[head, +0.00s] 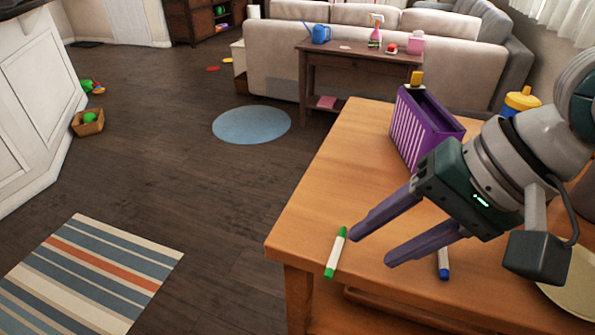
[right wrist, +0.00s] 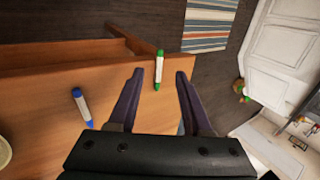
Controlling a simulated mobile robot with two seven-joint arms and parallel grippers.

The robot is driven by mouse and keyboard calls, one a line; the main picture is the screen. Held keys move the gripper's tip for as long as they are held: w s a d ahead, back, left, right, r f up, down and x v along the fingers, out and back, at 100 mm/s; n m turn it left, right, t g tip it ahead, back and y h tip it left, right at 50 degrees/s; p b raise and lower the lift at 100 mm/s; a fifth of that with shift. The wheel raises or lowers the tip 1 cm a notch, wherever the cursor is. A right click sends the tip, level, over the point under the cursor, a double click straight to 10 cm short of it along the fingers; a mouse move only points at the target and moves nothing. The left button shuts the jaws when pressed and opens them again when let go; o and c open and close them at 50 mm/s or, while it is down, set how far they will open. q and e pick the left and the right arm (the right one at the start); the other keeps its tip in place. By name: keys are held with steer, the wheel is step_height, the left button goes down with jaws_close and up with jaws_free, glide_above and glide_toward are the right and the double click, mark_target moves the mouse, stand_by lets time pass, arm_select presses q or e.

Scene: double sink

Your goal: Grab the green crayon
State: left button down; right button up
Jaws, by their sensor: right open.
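The green crayon (head: 336,252) is white with green ends and lies near the left edge of the wooden table. In the right wrist view the green crayon (right wrist: 158,70) lies ahead of the fingertips, between their lines. My right gripper (head: 370,250) is open and empty above the table, just right of the green crayon; its fingers also show in the right wrist view (right wrist: 159,76). The fingers do not appear to touch the crayon. My left gripper is not in view.
A blue crayon (head: 443,262) lies behind the right finger. A purple basket (head: 413,130) stands farther back on the wooden table (head: 345,165). A plate (head: 577,290) and a yellow-topped container (head: 521,100) are at the right. The table's left edge is close to the green crayon.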

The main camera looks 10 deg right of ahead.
mark_target(333, 273)
steer(key=b+x, duration=0.1)
steer(key=x, duration=0.6)
steer(key=shift+a+f+b, duration=0.2)
steer(key=shift+f+b, duration=0.15)
steer(key=shift+f, duration=0.15)
steer(key=shift+f, duration=0.25)
steer(key=shift+c, duration=0.3)
jaws_close()
stand_by(0.4)
